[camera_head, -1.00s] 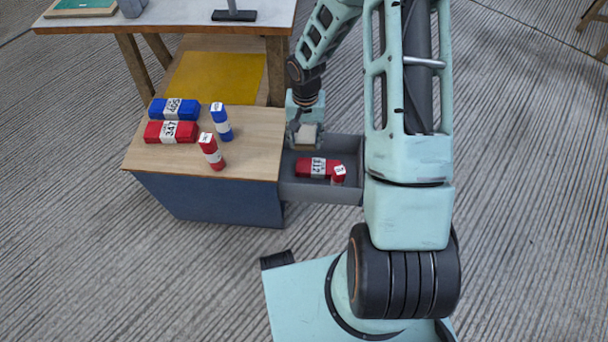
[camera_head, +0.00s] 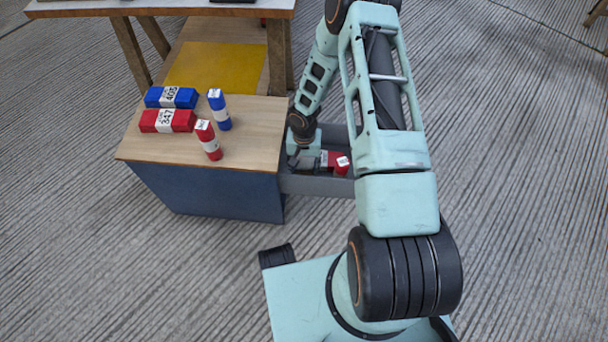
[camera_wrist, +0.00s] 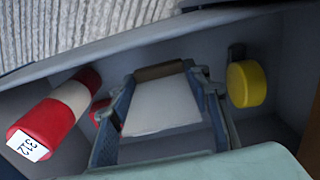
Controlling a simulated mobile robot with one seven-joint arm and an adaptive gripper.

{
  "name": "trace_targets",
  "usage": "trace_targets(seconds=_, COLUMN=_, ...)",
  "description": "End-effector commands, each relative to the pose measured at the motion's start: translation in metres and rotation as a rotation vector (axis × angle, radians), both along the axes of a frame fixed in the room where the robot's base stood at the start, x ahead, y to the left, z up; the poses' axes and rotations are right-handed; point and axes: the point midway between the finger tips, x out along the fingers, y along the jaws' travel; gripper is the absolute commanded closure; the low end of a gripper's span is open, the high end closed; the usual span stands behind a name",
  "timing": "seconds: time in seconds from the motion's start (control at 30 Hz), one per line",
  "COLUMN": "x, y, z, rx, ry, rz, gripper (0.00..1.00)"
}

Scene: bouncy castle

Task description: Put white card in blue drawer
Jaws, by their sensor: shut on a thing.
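The white card (camera_wrist: 163,104) is a pale block with a brownish far edge in the wrist view. My gripper (camera_wrist: 168,100) is shut on it, with a finger at each side. In the head view my gripper (camera_head: 303,158) is down inside the open drawer (camera_head: 318,186), near its left side, and the card is hidden there. The drawer's walls look grey and it stands out to the right of the blue cabinet (camera_head: 210,192). Whether the card touches the drawer floor, I cannot tell.
A red and white roll marked 312 (camera_wrist: 52,117) lies in the drawer left of the card in the wrist view. A yellow round object (camera_wrist: 247,84) is on the right.

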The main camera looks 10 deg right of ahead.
Motion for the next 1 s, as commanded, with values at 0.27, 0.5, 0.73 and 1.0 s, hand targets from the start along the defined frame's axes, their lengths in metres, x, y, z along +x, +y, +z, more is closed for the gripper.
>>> trace_targets(seconds=0.27, x=-0.001, y=0.0, z=-0.037, rx=0.001, ry=0.002, rz=0.001, gripper=0.83)
trace_targets(seconds=0.5, x=0.0, y=0.0, z=-0.036, rx=0.0, ry=0.001, rz=0.001, gripper=0.83)
trace_targets(seconds=0.73, x=-0.001, y=0.0, z=-0.039, rx=0.0, ry=0.001, rz=0.002, gripper=0.47)
trace_targets(seconds=1.0, x=-0.001, y=0.0, z=-0.039, rx=0.0, ry=0.001, rz=0.001, gripper=0.39)
